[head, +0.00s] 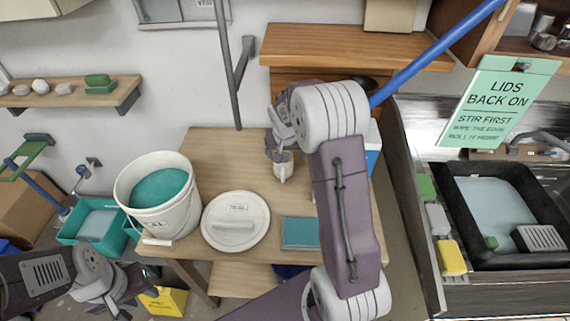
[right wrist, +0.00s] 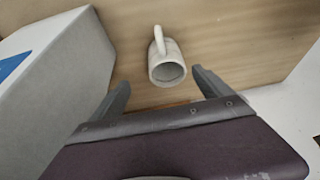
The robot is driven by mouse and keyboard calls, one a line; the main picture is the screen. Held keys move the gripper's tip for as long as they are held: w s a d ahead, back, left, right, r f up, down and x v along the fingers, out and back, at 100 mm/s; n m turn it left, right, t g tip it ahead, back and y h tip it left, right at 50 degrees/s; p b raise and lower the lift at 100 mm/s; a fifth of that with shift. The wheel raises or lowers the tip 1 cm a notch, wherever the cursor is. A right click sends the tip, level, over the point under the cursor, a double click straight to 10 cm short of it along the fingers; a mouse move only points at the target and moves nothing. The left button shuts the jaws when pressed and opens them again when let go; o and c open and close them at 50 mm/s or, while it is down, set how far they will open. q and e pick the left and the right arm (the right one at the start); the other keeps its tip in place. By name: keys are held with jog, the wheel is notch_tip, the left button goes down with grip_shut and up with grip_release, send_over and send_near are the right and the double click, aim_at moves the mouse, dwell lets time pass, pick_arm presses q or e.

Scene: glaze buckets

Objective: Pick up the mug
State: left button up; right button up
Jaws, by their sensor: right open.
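The white mug (head: 283,167) is on the wooden table (head: 225,150), partly hidden by my right arm in the head view. In the right wrist view the mug (right wrist: 167,66) shows its open mouth toward the camera, with its handle pointing up in the picture. My right gripper (right wrist: 162,88) is open, with one finger on each side below the mug and clear space between. In the head view my right gripper (head: 277,140) is just above and behind the mug, partly hidden by the wrist. My left gripper (head: 125,287) is at the lower left, away from the mug; its fingers are unclear.
A bucket of teal glaze (head: 158,190), a round lid (head: 236,222) and a teal tile-like block (head: 300,233) are on the table. A white box (right wrist: 55,75) stands close left of the mug in the wrist view. A black sink (head: 515,205) is at right.

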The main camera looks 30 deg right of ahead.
aim_at(283, 169)
jog(key=x, duration=0.3)
jog(key=p+x, duration=0.1)
jog(key=x, duration=0.2)
jog(key=a+x, duration=0.1)
jog(key=x, duration=0.2)
jog(key=shift+w+p, duration=0.25)
jog(key=shift+p, duration=0.05)
jog(key=shift+w+f, duration=0.15)
jog(key=shift+w, duration=0.05)
jog(key=shift+s, duration=0.25)
jog(key=c, duration=1.3)
jog(key=shift+w, duration=0.1)
jog(key=c, duration=0.6)
pick_arm(q)
jog(key=shift+w+a+r, duration=0.15)
jog(key=shift+w+r, duration=0.05)
jog(key=shift+r, duration=0.5)
pick_arm(e)
grip_shut()
